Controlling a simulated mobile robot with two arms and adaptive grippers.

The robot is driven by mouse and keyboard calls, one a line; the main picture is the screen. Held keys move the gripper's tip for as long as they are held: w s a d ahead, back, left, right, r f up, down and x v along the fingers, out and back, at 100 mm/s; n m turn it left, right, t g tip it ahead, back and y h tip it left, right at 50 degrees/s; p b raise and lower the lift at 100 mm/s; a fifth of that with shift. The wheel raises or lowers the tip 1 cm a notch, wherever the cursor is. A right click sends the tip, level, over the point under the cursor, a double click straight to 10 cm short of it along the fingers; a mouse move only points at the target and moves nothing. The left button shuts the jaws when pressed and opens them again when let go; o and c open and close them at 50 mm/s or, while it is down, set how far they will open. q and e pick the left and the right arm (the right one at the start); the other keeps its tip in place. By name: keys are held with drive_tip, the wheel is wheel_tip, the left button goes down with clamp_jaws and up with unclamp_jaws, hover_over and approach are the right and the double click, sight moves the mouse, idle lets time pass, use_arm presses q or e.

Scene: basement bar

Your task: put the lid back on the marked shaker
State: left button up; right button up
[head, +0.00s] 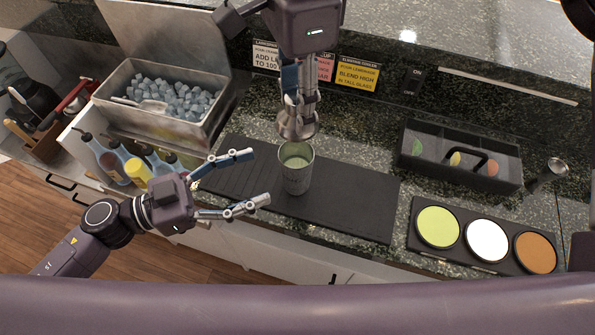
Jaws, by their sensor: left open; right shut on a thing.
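The shaker (296,176) is a metal cup standing upright and uncovered on the dark mat (345,212), with pale green contents visible inside. My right gripper (300,98) comes down from the top of the head view and is shut on the metal lid (297,122). The lid is right above the shaker's mouth in the picture; I cannot tell how large the gap is. My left gripper (262,178) is open and empty to the left of the shaker, its fingers pointing toward it. No clear mark on the shaker is readable.
A metal ice bin (115,95) and several bottles (112,163) are at the left. A black garnish caddy (460,158), a jigger (548,172) and a tray of three coloured discs (484,240) are at the right. The mat's right part is clear.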

sight(281, 167)
use_arm(q)
drive_tip(key=x, duration=0.9)
drive_tip(key=shift+w+d, duration=0.15)
drive_tip(key=shift+d, duration=0.1)
use_arm(e)
drive_tip(key=shift+a, duration=0.1)
use_arm(q)
clamp_jaws()
use_arm(e)
drive_tip(key=shift+f, duration=2.4)
drive_tip(key=shift+f, duration=0.1)
drive_tip(key=shift+f, duration=0.75)
drive_tip(key=shift+f, duration=0.65)
drive_tip(key=shift+c, duration=0.2)
